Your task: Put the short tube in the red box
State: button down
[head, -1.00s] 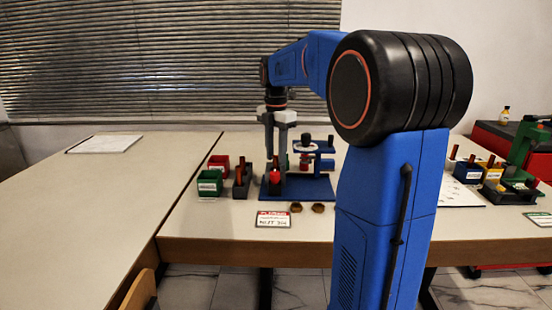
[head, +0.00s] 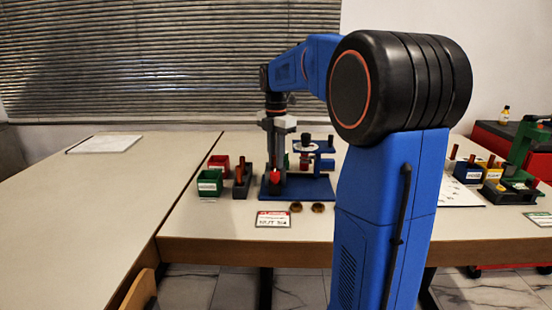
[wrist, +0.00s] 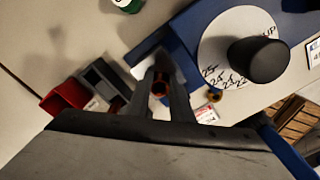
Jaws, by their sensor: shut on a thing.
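My gripper (head: 275,172) is low over the left part of the blue rig. In the wrist view its two fingers (wrist: 160,84) are closed on a small orange-brown tube (wrist: 160,89), which I take to be the short tube. Only its end shows, so its length is hard to judge. The red box (head: 219,162) stands on the table to the left, behind the green box. It also shows in the wrist view (wrist: 68,94), left of the gripper and apart from it.
A grey box (head: 241,190) holding upright brown tubes stands between the red box and the blue rig (head: 310,187). A green box (head: 209,184) is at the left. A round white dial (wrist: 222,60) with a black knob (wrist: 259,60) stands right of my gripper. The left table is mostly clear.

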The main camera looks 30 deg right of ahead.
jog(key=shift+s, duration=0.15)
jog(key=c, duration=1.5)
grip_release()
notch_tip(320, 180, up, 17)
jog(key=shift+r, duration=0.2)
